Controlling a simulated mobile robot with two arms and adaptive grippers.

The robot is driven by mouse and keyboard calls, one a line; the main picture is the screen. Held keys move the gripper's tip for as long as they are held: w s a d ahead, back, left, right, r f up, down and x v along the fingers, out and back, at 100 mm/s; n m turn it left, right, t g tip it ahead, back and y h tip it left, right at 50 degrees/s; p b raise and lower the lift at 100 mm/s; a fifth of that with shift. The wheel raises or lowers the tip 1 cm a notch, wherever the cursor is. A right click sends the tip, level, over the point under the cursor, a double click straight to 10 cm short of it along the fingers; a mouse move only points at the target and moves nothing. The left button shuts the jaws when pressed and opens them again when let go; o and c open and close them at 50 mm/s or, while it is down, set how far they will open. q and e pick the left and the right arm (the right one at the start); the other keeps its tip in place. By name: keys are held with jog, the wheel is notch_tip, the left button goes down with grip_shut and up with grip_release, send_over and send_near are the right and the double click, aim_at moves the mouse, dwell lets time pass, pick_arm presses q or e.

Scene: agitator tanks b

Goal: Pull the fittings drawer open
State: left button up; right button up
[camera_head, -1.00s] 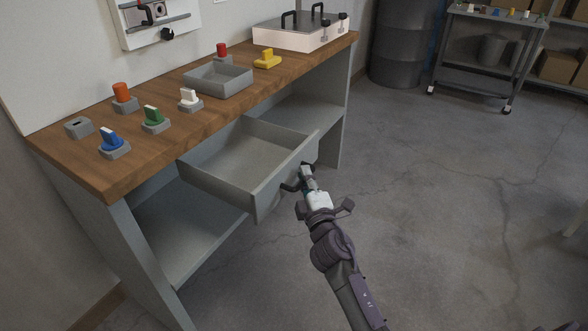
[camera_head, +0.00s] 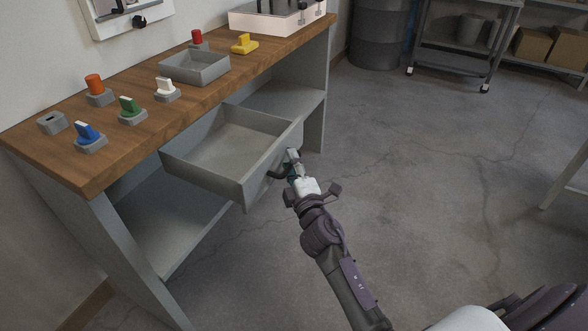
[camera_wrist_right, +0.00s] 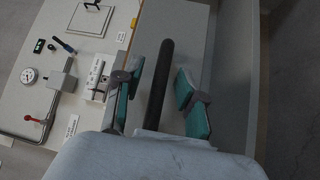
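The grey fittings drawer (camera_head: 270,158) stands pulled out from under the wooden-topped bench, and its inside looks empty. Its dark bar handle (camera_head: 279,174) is on the front panel. My right gripper (camera_head: 294,163) is at the handle, in front of the drawer. In the right wrist view, the black handle bar (camera_wrist_right: 160,82) runs between the two teal-padded fingers of my right gripper (camera_wrist_right: 157,94). A gap shows on each side of the bar, so the fingers are open around it. My left gripper is not in view.
The bench top (camera_head: 130,72) carries a grey tray (camera_head: 195,70) and several coloured fittings on grey bases. Below is an open shelf (camera_head: 150,220). A drum (camera_head: 378,35) and a wheeled cart (camera_head: 465,45) stand behind. The floor (camera_head: 430,160) right of the drawer is clear.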

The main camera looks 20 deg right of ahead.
jog(key=s+a+f, duration=0.1)
jog(key=s, duration=1)
jog(key=shift+s+a+f, duration=0.3)
jog(key=shift+s+f, duration=0.05)
